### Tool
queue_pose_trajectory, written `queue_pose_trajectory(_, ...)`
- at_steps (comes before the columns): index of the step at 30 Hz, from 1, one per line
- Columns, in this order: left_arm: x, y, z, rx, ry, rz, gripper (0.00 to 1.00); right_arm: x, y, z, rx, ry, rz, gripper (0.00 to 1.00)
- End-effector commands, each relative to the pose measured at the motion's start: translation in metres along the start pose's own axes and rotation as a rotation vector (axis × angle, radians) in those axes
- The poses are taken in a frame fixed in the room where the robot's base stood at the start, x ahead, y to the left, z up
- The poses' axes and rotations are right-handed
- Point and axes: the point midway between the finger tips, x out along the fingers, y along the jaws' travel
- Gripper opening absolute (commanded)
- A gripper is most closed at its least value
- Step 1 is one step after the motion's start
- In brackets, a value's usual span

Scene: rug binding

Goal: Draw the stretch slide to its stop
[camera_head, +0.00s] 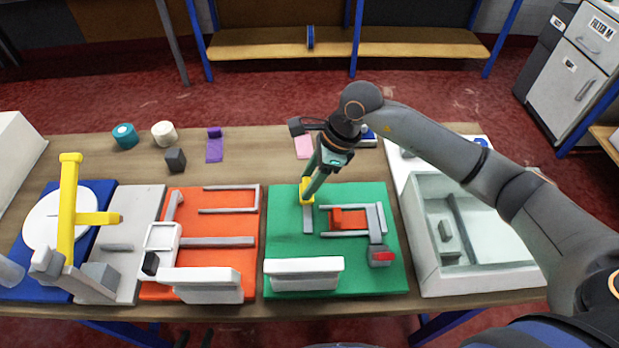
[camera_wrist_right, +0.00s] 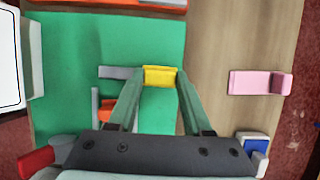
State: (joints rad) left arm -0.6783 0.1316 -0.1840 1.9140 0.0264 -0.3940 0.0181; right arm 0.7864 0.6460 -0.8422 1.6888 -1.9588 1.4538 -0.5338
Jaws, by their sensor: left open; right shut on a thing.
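On the green board (camera_head: 352,278), a yellow block (camera_head: 306,190) sits at the far end of a narrow grey bar (camera_head: 308,220), near the board's back edge. I take it to be the stretch slide's grip. My right gripper (camera_head: 308,193) comes down from above and is shut on it. In the right wrist view the yellow block (camera_wrist_right: 160,76) lies between the two green fingers, with the grey bar (camera_wrist_right: 114,72) running left from it. Its underside is hidden. My left gripper does not show in either view.
A white bar (camera_head: 304,273) lies along the front. The orange board (camera_head: 215,265) is left, a pale tray (camera_head: 505,272) right. Pink piece (camera_head: 304,148) lies behind.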

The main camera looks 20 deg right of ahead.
Motion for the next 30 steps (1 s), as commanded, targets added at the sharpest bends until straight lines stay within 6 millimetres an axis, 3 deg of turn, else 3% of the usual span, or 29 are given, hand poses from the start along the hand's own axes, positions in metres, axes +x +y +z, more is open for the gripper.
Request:
queue_pose_trajectory(19, 0.001, 0.0, 0.001, -0.001, 0.001, 0.0, 0.5, 0.001, 0.0, 0.003, -0.001, -0.001, 0.0, 0.0)
queue_pose_trajectory(30, 0.02, -0.001, 0.022, -0.001, 0.0, 0.0, 0.5, 0.025, -0.001, 0.057, -0.001, -0.004, -0.002, 0.0)
